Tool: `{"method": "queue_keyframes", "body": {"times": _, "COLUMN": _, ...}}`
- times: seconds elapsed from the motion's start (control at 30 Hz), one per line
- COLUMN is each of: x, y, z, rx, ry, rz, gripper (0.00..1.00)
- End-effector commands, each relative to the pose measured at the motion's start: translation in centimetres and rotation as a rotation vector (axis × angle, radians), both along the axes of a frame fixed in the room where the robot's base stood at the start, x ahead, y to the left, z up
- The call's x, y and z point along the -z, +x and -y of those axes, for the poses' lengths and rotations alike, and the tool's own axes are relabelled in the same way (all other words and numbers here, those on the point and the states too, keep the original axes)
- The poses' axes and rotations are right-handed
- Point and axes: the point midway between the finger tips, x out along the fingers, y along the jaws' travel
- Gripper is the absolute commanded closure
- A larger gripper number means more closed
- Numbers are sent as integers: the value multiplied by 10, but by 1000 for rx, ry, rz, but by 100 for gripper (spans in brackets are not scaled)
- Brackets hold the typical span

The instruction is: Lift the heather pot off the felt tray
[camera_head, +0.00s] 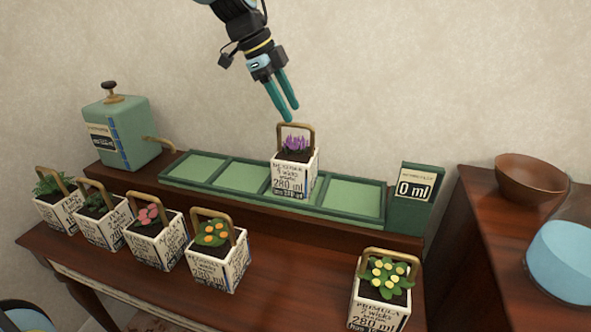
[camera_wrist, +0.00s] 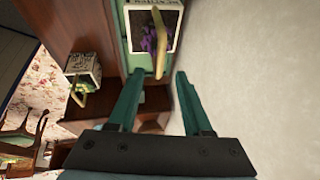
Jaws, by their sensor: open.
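The heather pot (camera_head: 295,172) is a white, lettered square pot with purple flowers and an upright tan handle. It stands on the green felt tray (camera_head: 347,198), which is divided into several compartments; the pot is on the third from the left. In the wrist view the heather pot (camera_wrist: 153,30) is at the top, with its handle beyond my fingertips. My gripper (camera_head: 284,118) is above the pot, its teal fingers pointing down, just above the handle. My gripper (camera_wrist: 155,80) is open, with nothing between the fingers in the wrist view.
Several similar pots stand on the wooden table in front, including an orange-flowered one (camera_head: 215,250) and a yellow-flowered one (camera_head: 382,290). A green dispenser (camera_head: 120,130) is left of the tray. A "0 ml" display (camera_head: 414,197) is right. The table between the front pots is clear.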

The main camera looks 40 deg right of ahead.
Motion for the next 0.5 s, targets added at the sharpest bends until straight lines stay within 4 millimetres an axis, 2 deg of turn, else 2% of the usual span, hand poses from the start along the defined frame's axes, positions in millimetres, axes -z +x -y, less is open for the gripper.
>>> {"method": "queue_keyframes", "body": {"times": 0.17, "x": 11, "y": -2, "z": 3, "rx": 0, "ry": 2, "rz": 0, "gripper": 50}}
{"method": "queue_keyframes", "body": {"times": 0.4, "x": 44, "y": -6, "z": 14, "rx": -1, "ry": 3, "rz": -1, "gripper": 50}}
{"method": "queue_keyframes", "body": {"times": 0.5, "x": 52, "y": -8, "z": 17, "rx": -2, "ry": 2, "rz": 1, "gripper": 50}}
